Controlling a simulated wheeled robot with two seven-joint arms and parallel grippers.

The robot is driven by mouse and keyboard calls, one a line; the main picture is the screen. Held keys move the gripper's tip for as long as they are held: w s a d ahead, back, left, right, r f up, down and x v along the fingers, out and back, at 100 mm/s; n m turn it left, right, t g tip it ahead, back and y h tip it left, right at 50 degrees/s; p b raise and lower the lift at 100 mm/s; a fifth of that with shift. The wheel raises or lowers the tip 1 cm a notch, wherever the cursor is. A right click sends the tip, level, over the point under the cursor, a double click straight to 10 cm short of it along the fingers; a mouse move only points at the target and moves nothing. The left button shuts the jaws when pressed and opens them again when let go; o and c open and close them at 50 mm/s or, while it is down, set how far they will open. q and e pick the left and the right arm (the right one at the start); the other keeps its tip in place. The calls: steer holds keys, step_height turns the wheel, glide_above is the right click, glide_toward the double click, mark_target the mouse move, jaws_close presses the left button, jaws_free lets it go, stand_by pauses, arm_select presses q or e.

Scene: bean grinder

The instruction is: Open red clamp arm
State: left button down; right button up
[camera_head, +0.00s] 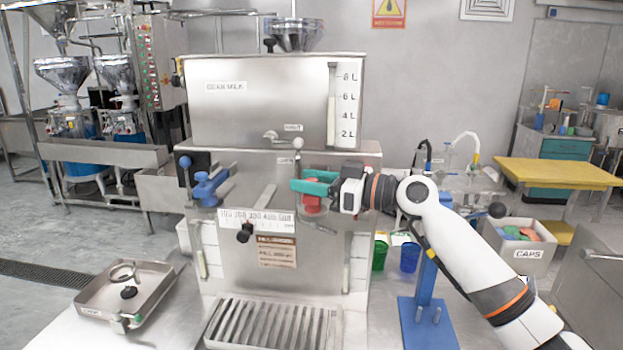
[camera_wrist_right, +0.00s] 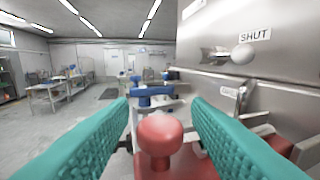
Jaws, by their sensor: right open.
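The red clamp arm (camera_head: 312,207) is on the right part of the steel machine's front, partly hidden behind my fingers in the head view. In the right wrist view its round red knob (camera_wrist_right: 160,138) stands large and close at the bottom middle. My right gripper (camera_head: 297,184) reaches in from the right at the machine front. Its two teal fingers are open in the wrist view (camera_wrist_right: 158,110), one on each side of the knob, with gaps visible. Whether either finger touches the knob is not clear. My left gripper is not in view.
A blue clamp (camera_head: 210,188) sits on the machine front to the left. A silver lever near the SHUT label (camera_wrist_right: 243,54) is close on the right. A grate (camera_head: 270,325) lies below, a steel tray (camera_head: 150,290) at left, and a blue stand (camera_head: 425,310) under my right arm.

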steer(key=shift+c, duration=0.5)
jaws_close()
